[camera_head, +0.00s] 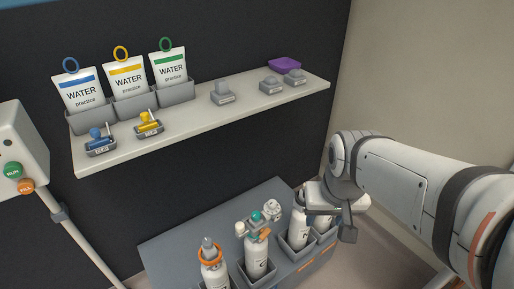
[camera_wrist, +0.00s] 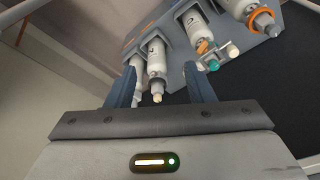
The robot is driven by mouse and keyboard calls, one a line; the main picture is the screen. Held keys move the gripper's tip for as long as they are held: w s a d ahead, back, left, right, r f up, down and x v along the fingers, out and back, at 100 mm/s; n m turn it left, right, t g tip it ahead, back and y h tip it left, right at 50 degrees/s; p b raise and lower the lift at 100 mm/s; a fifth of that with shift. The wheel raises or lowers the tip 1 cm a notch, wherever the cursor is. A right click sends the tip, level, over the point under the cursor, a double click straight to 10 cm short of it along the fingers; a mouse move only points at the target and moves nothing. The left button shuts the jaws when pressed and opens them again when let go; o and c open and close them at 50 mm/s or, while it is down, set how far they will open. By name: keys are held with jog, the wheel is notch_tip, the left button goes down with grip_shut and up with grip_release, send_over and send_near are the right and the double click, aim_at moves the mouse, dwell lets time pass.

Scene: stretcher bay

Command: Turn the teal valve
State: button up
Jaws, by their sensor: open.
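The teal valve (camera_head: 257,216) is a small round knob on top of a white bottle (camera_head: 256,262) in the grey rack. In the wrist view the teal valve (camera_wrist: 214,65) shows just right of my right-hand finger, outside the jaws. My gripper (camera_head: 332,220) is at the right end of the rack, to the right of the teal valve and apart from it. In the wrist view my gripper (camera_wrist: 160,72) is open. A different white bottle (camera_wrist: 157,62) with a pale tip appears between its fingers; I cannot tell whether they touch it.
The rack (camera_head: 190,240) also holds a bottle with an orange ring (camera_head: 210,254) and white bottles at right. A shelf (camera_head: 200,121) above carries water pouches (camera_head: 125,82), clips and a purple bowl (camera_head: 285,63). A panel with green and orange buttons (camera_head: 14,170) stands left.

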jog(key=w+a+f+m+g, duration=0.15)
jog(key=w+a+f, duration=0.25)
jog(key=w+a, duration=0.45)
jog(key=m, duration=0.3)
send_over(255, 214)
jog(key=shift+g, duration=0.35)
notch_tip(255, 214, down, 9)
jog(key=shift+s+d+f+p, duration=0.1)
jog(key=shift+s+p, duration=0.05)
jog(key=shift+p, duration=0.25)
notch_tip(255, 214, down, 8)
jog(key=shift+r, duration=0.15)
